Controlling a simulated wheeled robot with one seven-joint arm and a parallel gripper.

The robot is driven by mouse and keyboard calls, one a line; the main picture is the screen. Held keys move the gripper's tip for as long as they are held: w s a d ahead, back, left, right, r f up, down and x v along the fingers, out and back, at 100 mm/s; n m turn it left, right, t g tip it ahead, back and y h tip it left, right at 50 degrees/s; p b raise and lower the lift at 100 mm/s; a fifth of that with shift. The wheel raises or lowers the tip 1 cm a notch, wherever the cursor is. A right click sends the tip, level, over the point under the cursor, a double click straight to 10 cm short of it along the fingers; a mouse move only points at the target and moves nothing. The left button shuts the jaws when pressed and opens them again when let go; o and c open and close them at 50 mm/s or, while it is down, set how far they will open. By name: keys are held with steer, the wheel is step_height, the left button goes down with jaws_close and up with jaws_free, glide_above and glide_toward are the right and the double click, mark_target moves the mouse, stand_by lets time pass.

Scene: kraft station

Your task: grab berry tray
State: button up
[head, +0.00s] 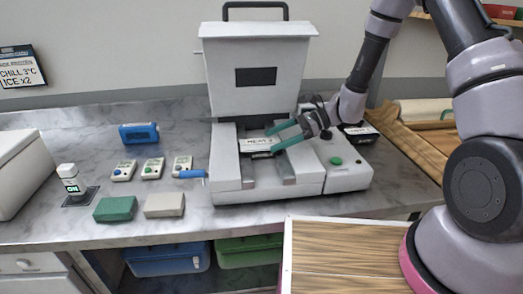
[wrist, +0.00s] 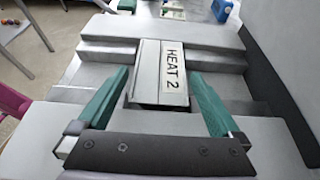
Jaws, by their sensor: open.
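My gripper (head: 274,139) has teal fingers and is open over the bed of the white sealing machine (head: 260,60). In the wrist view my gripper (wrist: 160,76) has one finger on each side of a small tray (wrist: 148,72) with a white label that seems to read "HEAT 2" or "MEAT 2". There are visible gaps between tray and fingers. The same labelled tray (head: 254,146) shows in the head view, partly behind the fingers. A dark tray with a white label (head: 360,130) lies at the machine's right. I see no berry label on either.
The machine's raised lid stands behind the bed. A green button (head: 336,161) is at its right. Green (head: 115,209) and beige (head: 164,205) blocks, small timers (head: 153,169) and a blue device (head: 139,133) lie left. A wooden-topped surface (head: 345,255) stands in front.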

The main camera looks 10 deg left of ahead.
mark_target(260, 144)
steer(key=x, duration=0.3)
steer(key=shift+a, duration=0.25)
steer(key=c, duration=1.4)
steer(key=shift+o, duration=0.2)
steer(key=shift+r, duration=0.1)
